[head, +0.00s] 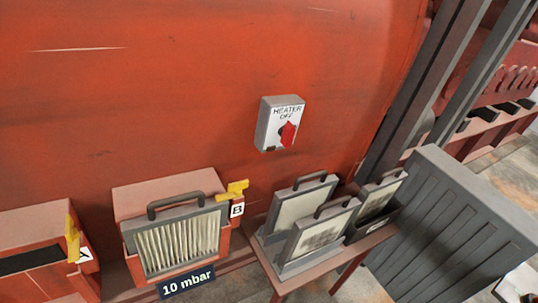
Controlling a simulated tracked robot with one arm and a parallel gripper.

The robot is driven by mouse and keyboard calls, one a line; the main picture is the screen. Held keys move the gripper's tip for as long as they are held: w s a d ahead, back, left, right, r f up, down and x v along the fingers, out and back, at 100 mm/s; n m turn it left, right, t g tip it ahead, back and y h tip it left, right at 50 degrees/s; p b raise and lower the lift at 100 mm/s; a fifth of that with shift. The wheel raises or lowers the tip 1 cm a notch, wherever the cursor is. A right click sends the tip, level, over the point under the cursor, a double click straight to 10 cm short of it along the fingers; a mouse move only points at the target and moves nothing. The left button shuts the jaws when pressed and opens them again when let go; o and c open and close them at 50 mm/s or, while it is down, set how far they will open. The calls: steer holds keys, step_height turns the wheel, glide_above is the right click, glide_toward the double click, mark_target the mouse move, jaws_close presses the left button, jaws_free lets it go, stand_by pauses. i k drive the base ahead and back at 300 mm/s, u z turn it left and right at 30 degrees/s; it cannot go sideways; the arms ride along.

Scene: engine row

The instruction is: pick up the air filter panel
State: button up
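Several framed panels with dark handles on top are in the head view, and I cannot tell which one the task means. A pleated, cream filter panel (180,246) sits upright in the red housing marked B (170,192). On a small red table to its right stand a pale panel (292,207), a panel with a dark smudged face (322,236) and another panel (378,197) in a dark holder. My gripper is not in view.
A red housing marked A (28,222) at left has a dark slot. Yellow levers (233,190) sit beside the housings. A "10 mbar" sign (187,283) is below B. A heater switch box (279,123) is on the red wall. A grey ribbed panel (440,230) stands right.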

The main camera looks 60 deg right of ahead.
mark_target(289, 204)
steer(key=z, duration=1.75)
steer(key=k, duration=0.45)
steer(key=z, duration=0.2)
steer(key=i, duration=1.4)
steer(key=z, duration=0.4)
